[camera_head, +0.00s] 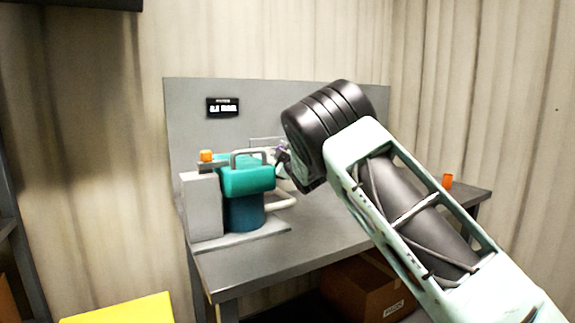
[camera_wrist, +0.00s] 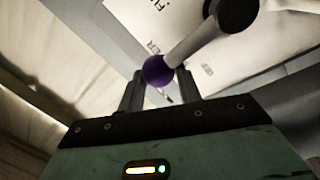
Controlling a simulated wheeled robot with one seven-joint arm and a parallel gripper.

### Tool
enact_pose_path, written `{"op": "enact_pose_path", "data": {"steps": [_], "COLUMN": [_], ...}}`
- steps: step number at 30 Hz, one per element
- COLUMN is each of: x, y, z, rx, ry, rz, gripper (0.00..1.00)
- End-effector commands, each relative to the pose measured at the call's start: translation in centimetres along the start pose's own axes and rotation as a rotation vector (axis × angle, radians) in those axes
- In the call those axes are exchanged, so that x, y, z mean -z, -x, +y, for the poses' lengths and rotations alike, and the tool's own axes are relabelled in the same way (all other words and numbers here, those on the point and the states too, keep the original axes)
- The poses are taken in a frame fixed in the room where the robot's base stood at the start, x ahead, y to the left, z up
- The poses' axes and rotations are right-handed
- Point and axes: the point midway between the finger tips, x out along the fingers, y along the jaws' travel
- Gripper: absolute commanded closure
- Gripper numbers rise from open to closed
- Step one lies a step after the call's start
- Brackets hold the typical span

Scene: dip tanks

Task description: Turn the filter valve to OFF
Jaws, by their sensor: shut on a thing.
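The filter valve shows in the wrist view as a pale lever (camera_wrist: 192,42) running from a dark round hub (camera_wrist: 236,12) down to a purple ball knob (camera_wrist: 157,69). My gripper (camera_wrist: 160,82) is shut on the purple knob, with one finger on each side of it. Behind the lever is a white label plate (camera_wrist: 130,22) with partly hidden, rotated lettering; I cannot read the lever's setting. In the head view the valve is beside the teal filter canister (camera_head: 246,178), mostly hidden by my wrist.
The canister stands on a grey bench (camera_head: 310,238) with a grey box (camera_head: 202,207) and an orange knob (camera_head: 207,155) at its left. A dark display (camera_head: 222,107) is on the back panel. An orange cup (camera_head: 447,180) stands at right. A cardboard box (camera_head: 365,290) is below.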

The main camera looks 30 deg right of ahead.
Motion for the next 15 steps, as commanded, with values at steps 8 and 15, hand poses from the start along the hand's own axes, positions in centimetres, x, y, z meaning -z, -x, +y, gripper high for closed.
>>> {"op": "enact_pose_path", "data": {"steps": [8, 15], "x": [0.4, 1.3], "y": [0.7, 0.9], "z": [-2.7, -4.0], "rx": [0.002, -0.004], "ry": [0.262, 0.466], "rz": [0.034, 0.074], "gripper": [1.00, 1.00]}}
